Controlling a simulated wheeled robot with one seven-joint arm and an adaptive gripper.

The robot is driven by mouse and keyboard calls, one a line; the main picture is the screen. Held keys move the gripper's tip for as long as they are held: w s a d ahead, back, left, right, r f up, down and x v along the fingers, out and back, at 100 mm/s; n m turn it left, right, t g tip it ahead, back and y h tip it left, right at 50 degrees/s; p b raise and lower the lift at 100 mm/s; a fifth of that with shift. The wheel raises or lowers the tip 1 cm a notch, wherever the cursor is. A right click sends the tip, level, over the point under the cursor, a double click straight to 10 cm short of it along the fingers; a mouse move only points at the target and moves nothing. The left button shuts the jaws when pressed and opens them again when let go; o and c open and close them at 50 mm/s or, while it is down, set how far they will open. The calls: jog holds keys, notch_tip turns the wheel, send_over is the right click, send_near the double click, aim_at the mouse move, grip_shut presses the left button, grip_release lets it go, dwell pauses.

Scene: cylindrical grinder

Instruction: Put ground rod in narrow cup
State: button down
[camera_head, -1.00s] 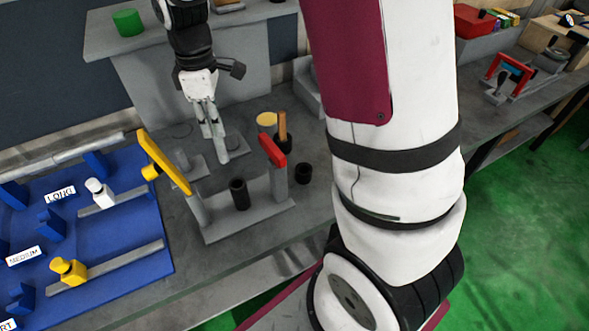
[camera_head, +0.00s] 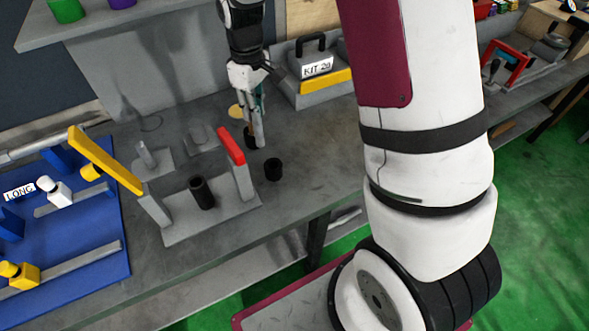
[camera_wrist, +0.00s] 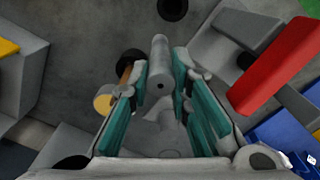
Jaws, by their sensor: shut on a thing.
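My gripper (camera_head: 258,138) is low over the bench behind the red-topped post. In the wrist view, its teal fingers (camera_wrist: 163,95) are shut on a grey cylindrical rod (camera_wrist: 160,68) with a small hole in its end. A short open black cup (camera_head: 273,169) stands on the bench, nearer the camera than the gripper; it also shows at the wrist view's top edge (camera_wrist: 172,8). Another dark cup (camera_wrist: 130,62) beside the rod has a wooden stick in it; my gripper partly covers that cup in the head view. I cannot tell which cup is the narrow one.
A grey fixture (camera_head: 225,215) with a red-capped post (camera_head: 231,146), a yellow bar (camera_head: 106,160) and a tall dark cylinder (camera_head: 201,192) stands left of the short cup. The blue board (camera_head: 105,230) lies left.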

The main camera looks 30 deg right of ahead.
jog(key=s+d+r+n+b, duration=0.1)
jog(key=s+r+n+b, duration=0.3)
jog(key=n, duration=0.7)
notch_tip(320, 180, down, 11)
jog(key=s, duration=0.1)
jog(key=shift+f+b, duration=0.15)
jog(key=shift+b, duration=0.15)
jog(key=c, duration=1.5)
grip_release()
jog(key=shift+s, duration=0.1)
jog(key=shift+o, duration=0.2)
